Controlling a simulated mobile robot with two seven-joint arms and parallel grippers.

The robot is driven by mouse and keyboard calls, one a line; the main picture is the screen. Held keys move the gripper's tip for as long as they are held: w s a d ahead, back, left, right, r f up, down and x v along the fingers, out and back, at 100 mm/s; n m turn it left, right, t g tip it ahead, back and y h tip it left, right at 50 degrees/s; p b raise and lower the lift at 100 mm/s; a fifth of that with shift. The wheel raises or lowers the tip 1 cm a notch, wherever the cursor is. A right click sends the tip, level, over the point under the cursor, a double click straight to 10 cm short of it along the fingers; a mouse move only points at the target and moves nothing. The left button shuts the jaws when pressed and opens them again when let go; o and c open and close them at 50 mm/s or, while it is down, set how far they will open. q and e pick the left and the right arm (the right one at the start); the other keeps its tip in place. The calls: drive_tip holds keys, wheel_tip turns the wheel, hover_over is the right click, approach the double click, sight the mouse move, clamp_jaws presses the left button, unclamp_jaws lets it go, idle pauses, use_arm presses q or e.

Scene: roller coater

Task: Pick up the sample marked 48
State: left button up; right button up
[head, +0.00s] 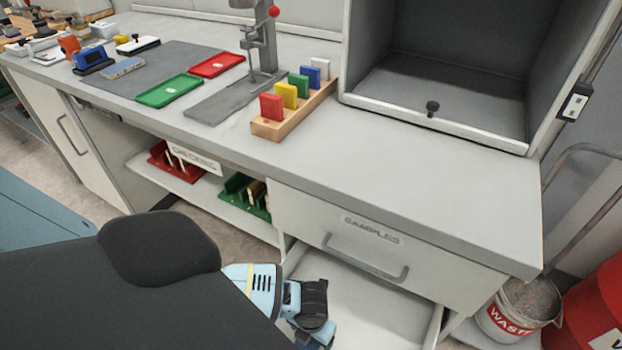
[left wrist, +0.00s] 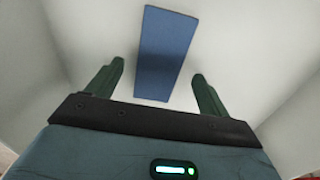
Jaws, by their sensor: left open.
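A flat blue rectangular panel (left wrist: 164,45) lies in the pale open drawer in the left wrist view. No number can be read on it, so I cannot tell whether it is the sample marked 48. My left gripper (left wrist: 158,72) is open, with one green finger on each side of the panel's near part. The fingers look apart from the panel, and its height gap is unclear. In the head view my left arm reaches down to the open drawer (head: 372,305) below the label "SAMPLES"; the panel is hidden there. My right gripper is not in view.
The drawer walls rise around the gripper. Above is the grey counter (head: 430,195) with a wooden rack (head: 283,123) of coloured blocks, a green tray (head: 168,91) and a red tray (head: 217,65). A waste bucket (head: 515,315) stands at right.

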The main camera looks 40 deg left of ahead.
use_arm(q)
drive_tip(key=shift+f, duration=1.25)
drive_tip(key=c, duration=1.1)
drive_tip(key=shift+r, duration=0.1)
wheel_tip(320, 180, up, 10)
drive_tip(key=p, duration=0.1)
drive_tip(key=shift+p, duration=0.4)
